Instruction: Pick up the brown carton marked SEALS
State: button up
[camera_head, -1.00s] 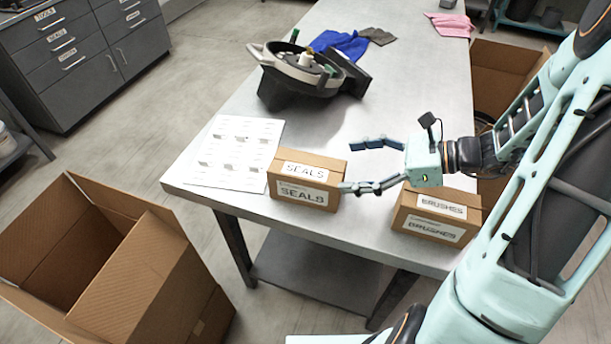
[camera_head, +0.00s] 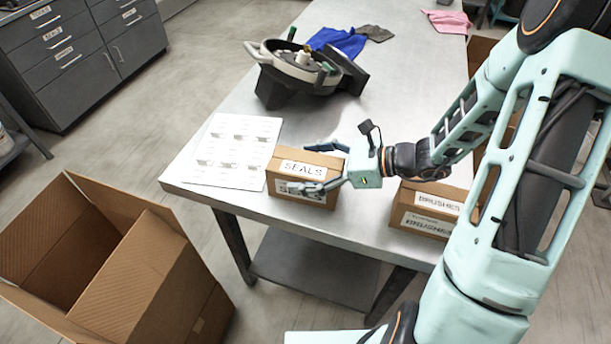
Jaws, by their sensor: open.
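The brown carton marked SEALS (camera_head: 285,183) sits upright on the near left part of the metal table (camera_head: 225,198). My gripper (camera_head: 306,167) is open, with one finger in front of the carton's near face and the other behind its far edge. The near finger hides part of the front label. I cannot tell whether either finger touches the carton.
A carton marked BRUSHES (camera_head: 432,208) stands to the right, partly behind my arm. The seed meter (camera_head: 300,68) and a blue cloth (camera_head: 338,42) are farther back. An open empty box (camera_head: 150,265) stands on the floor at left.

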jog(key=c, duration=1.5)
jog(key=shift+c, duration=1.2)
jog(key=shift+r, duration=0.25)
